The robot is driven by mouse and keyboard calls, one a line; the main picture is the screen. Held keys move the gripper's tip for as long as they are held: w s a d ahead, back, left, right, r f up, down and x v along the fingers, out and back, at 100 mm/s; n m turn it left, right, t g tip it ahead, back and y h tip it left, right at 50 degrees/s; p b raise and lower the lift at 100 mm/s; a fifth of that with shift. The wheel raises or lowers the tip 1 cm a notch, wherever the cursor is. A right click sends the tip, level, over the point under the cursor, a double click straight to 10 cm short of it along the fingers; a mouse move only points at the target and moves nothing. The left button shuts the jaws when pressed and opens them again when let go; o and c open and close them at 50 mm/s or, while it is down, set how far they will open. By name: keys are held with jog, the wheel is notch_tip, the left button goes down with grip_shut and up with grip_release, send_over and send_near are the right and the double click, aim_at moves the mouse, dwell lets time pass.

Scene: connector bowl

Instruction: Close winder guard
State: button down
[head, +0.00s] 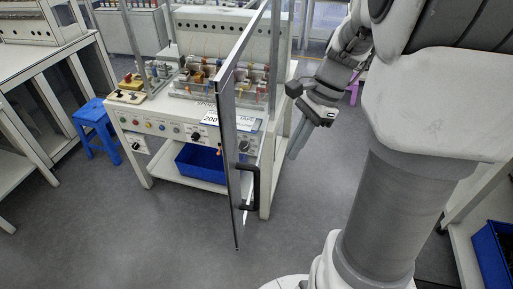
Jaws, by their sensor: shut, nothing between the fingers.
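The winder guard (231,140) is a tall clear panel in a dark frame, with a black handle (252,188) low on its side. It stands swung out toward me, seen nearly edge-on, in front of the winder machine (178,128). The machine is a cream bench with knobs on its front and several coloured spools on top. My gripper (296,150) is to the right of the guard, pointing down, apart from the panel and handle. Its fingers are together and empty.
A blue bin (203,166) sits on the machine's lower shelf. A blue stool (97,128) stands at the left beside a white table (42,60). Another blue bin (494,250) is at the lower right. The grey floor in front of the machine is clear.

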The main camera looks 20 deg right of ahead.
jog(key=a+f, duration=0.5)
jog(key=a, duration=0.1)
jog(key=shift+s+p, duration=0.15)
jog(key=shift+p, duration=0.2)
jog(key=shift+a+r, duration=0.1)
